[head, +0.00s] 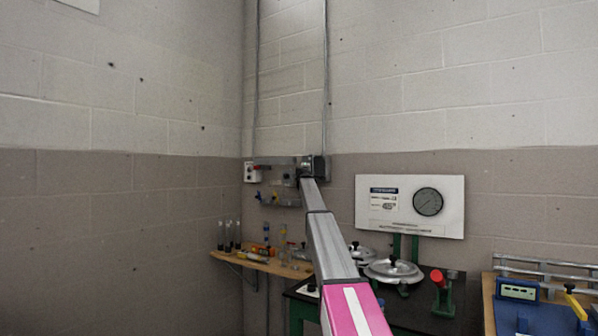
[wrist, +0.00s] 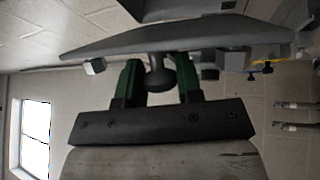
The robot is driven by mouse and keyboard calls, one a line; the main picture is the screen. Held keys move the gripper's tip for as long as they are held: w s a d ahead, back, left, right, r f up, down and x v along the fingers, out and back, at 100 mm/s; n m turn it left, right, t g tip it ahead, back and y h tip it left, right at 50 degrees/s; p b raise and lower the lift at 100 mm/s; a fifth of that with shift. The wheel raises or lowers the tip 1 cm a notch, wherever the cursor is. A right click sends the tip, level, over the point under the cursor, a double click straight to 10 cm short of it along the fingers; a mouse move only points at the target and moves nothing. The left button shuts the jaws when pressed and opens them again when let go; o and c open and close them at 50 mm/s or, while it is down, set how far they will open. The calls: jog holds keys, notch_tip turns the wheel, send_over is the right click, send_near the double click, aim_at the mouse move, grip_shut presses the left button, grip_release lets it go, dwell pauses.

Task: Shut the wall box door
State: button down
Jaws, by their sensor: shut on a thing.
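In the wrist view, my gripper (wrist: 158,82) has its two green fingers on either side of a dark round knob (wrist: 156,62). The knob sits on the grey door (wrist: 200,38), a flat panel seen nearly edge-on. Grey box parts (wrist: 185,8) show beyond the door at the top; I cannot tell how wide the gap between them is. In the head view, my gripper (head: 312,168) is a small dark shape at the far end of my arm, at the corner fittings. It and the arm hide most of the box and door there.
A wooden shelf (head: 262,263) holds dark bottles (head: 229,236).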

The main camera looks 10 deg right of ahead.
dwell(0.3)
jog(key=c, duration=0.8)
grip_release()
jog(key=v, duration=1.1)
jog(key=shift+w, duration=0.1)
